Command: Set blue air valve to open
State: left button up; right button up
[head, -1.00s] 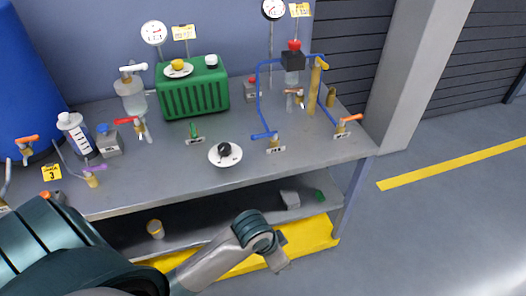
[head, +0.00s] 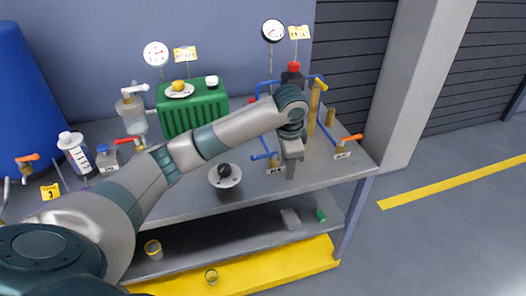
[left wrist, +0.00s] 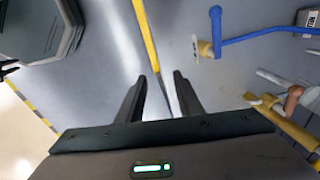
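The blue air valve has a blue lever (head: 264,156) on a small brass body (head: 274,161), at the front right of the grey bench in the head view. In the left wrist view the blue lever (left wrist: 215,25) shows at the upper right, on its brass body (left wrist: 207,48), with a blue pipe (left wrist: 265,38) running off to the right. My left gripper (head: 291,174) points down just right of the valve in the head view. In the wrist view its two fingers (left wrist: 160,88) are apart with nothing between them, and the lever lies beyond them to the right. My right gripper is not in view.
An orange-lever valve (head: 345,144) stands to the right, near the bench edge. Brass posts (head: 314,106) and a red-topped black block (head: 293,72) stand behind my gripper. A green tank (head: 190,110) stands behind my arm.

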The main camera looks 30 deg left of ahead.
pick_arm(q)
notch_tip(320, 180, up, 13)
jog(key=n, duration=0.1)
send_over(263, 155)
jog(key=s+d, duration=0.2)
jog(key=d, duration=0.1)
jog(key=shift+s+a+g+y, duration=0.2)
jog(key=shift+g+y, duration=0.1)
jog(key=shift+y, duration=0.1)
jog(key=shift+f, duration=0.15)
jog(key=f+p, duration=0.1)
jog(key=f, duration=0.4)
jog(key=w+a+f+p, duration=0.1)
jog(key=f, duration=0.5)
jog(key=w+a+f+p, duration=0.1)
jog(key=f+p, duration=0.1)
jog(key=f, duration=0.4)
jog(key=shift+w+a, duration=0.1)
jog(key=shift+a, duration=0.15)
grip_shut()
